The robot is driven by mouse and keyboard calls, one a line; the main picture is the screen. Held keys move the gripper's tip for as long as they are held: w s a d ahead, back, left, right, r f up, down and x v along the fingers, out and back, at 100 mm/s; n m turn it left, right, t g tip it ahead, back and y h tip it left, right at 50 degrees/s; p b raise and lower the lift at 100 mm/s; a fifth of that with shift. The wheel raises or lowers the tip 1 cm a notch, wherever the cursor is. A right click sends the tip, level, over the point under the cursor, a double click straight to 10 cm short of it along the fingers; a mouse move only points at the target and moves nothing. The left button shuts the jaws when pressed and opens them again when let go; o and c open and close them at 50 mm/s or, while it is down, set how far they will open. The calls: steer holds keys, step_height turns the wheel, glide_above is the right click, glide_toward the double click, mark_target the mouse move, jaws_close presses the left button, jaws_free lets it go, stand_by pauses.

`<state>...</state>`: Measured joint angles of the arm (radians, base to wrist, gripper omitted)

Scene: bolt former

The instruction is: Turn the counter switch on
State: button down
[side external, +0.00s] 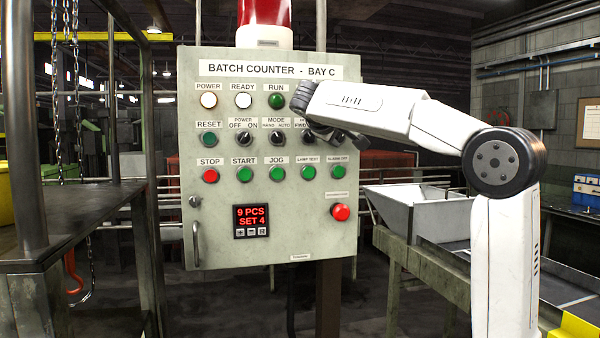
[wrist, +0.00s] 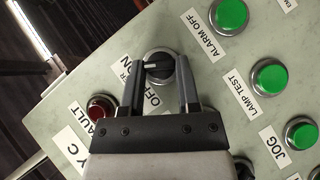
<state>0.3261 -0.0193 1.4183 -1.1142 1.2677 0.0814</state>
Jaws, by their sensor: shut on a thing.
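The counter switch (wrist: 160,68), a round black knob in a metal ring, sits between my gripper's two fingers in the wrist view. My gripper (wrist: 161,80) is shut on it. The knob's white mark points to the left of the picture, towards the word ON on its label; OFF sits lower. The label is partly hidden by a finger. In the side view the grey control panel (side external: 290,222) stands upright, and my gripper and wrist cover the counter switch at its right.
A dark red fault lamp (wrist: 101,107) lies left of my fingers, and the green alarm off button (wrist: 230,15) lies upper right. The mode switch (side external: 277,138) is left of my gripper. A red button (side external: 341,212) sits below. The display (side external: 251,221) reads 9 PCS, SET 4.

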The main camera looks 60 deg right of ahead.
steer(key=shift+c, duration=1.6)
jaws_free()
steer(key=v, duration=0.7)
steer(key=shift+a+r, duration=0.15)
steer(key=shift+a, duration=0.2)
